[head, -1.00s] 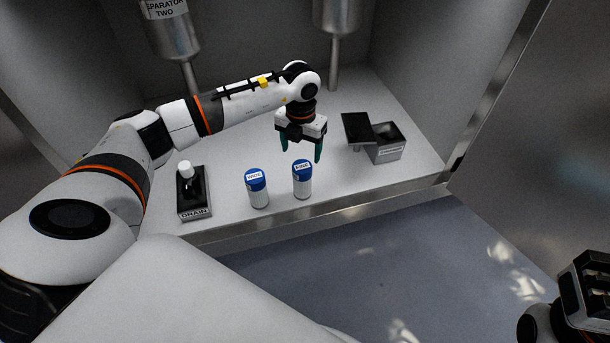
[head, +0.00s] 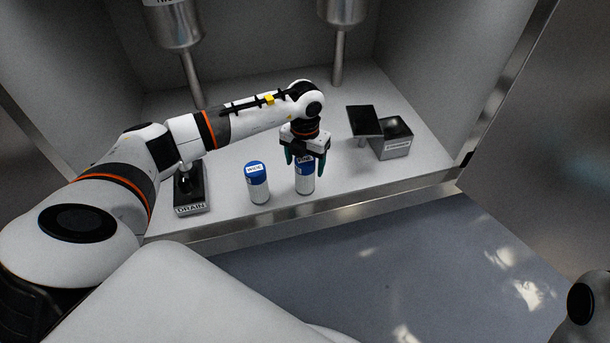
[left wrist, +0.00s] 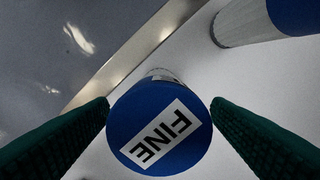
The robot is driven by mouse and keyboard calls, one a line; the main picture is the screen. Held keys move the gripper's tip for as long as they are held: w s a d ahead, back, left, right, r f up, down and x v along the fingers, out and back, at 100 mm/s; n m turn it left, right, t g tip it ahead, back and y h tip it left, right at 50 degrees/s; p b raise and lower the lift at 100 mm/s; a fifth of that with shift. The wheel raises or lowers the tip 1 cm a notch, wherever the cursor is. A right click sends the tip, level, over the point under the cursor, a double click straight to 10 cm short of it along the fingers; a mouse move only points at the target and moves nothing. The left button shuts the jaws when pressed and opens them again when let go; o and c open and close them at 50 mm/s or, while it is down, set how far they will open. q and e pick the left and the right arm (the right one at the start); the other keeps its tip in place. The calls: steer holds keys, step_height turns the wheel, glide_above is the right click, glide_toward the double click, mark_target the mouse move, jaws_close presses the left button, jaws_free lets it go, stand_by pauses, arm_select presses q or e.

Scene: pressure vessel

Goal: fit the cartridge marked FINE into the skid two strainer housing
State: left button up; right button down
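The cartridge marked FINE (head: 305,181) stands upright on the bench, white with a blue cap. Its blue cap (left wrist: 160,118) fills the middle of the left wrist view, label readable. My left gripper (head: 305,170) points down over it, open, with one green finger on each side of the cap. In the head view a small gap shows beside the cartridge; firm contact is not visible. The strainer housing (head: 397,148) is a grey box with a dark open top, right of the gripper. Its label is too small to read. My right gripper is out of view.
A second blue-capped cartridge (head: 258,186), apparently marked WIDE, stands just left of the FINE one. A black plate (head: 364,121) sits raised beside the housing. A DRAIN block (head: 190,200) is farther left, partly behind my arm. A metal front edge (head: 330,206) borders the bench.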

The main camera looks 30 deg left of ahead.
arm_select(q)
steer(key=c, duration=1.4)
steer(key=shift+r, duration=0.15)
